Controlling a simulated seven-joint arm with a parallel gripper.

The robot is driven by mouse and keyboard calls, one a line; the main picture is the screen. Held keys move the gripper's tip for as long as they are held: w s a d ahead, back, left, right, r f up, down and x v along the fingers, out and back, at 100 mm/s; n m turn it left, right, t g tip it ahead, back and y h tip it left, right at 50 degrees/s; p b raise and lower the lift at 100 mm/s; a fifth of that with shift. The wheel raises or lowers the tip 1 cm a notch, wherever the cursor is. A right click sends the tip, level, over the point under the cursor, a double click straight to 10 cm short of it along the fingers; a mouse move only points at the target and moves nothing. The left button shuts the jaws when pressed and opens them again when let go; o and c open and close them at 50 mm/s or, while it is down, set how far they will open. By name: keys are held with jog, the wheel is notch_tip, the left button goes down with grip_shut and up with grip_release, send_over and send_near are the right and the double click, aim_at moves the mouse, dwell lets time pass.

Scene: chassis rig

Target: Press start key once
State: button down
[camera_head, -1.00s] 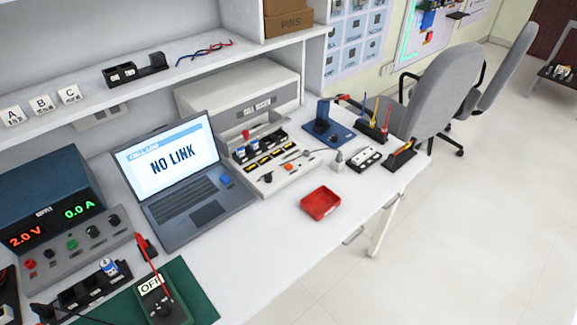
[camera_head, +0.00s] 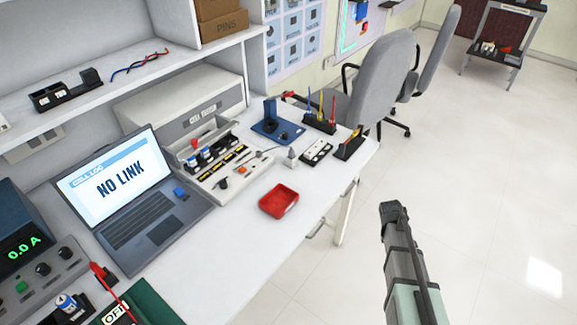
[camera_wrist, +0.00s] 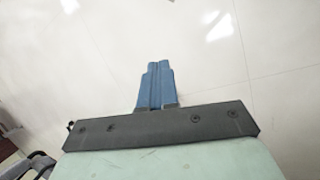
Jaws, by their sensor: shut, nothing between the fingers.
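No key marked start is readable in these views. A pale tester panel (camera_head: 207,187) on the bench holds battery cells, yellow-and-black strips, a red knob, a black knob and a small orange spot; its labels are too small to read. A green button (camera_head: 21,287) shows on the supply unit at the far left. The laptop (camera_head: 130,200) reads "NO LINK". My gripper (camera_wrist: 156,66) shows in the wrist view with its blue fingers together and empty, over pale floor. In the head view my arm rises at the lower right, beyond the bench's front edge and clear of everything on it.
A red tray (camera_head: 279,201) lies near the bench's front edge. Grey chairs (camera_head: 381,75) are beyond. The floor right of the bench is open.

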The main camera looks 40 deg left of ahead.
jog(key=w+a+r+n+t, duration=0.1)
jog(key=w+a+r+n, duration=0.1)
jog(key=a+r, duration=0.5)
jog(key=w+a+r+n+t+y, duration=0.1)
jog(key=w+a+r+n+t, duration=0.1)
jog(key=a+r, duration=0.5)
jog(key=w+a+r+n+t, duration=0.1)
jog(key=w+a+r+n, duration=0.1)
jog(key=a+r, duration=0.6)
jog(key=shift+w+a+r+n+t, duration=0.1)
jog(key=shift+w+a+n+t, duration=0.2)
jog(key=shift+a, duration=0.35)
jog(key=shift+w+a+n+t, duration=0.1)
jog(key=shift+w+a, duration=0.25)
jog(key=shift+a, duration=0.3)
jog(key=s+a+r+n, duration=0.1)
jog(key=s+a+r, duration=0.1)
jog(key=a+r, duration=0.25)
notch_tip(320, 180, up, 6)
jog(key=n+t+y, duration=0.2)
jog(key=n+y, duration=0.2)
jog(key=n, duration=0.1)
send_over(241, 171)
jog(key=shift+a, duration=0.1)
jog(key=shift+f, duration=4.4)
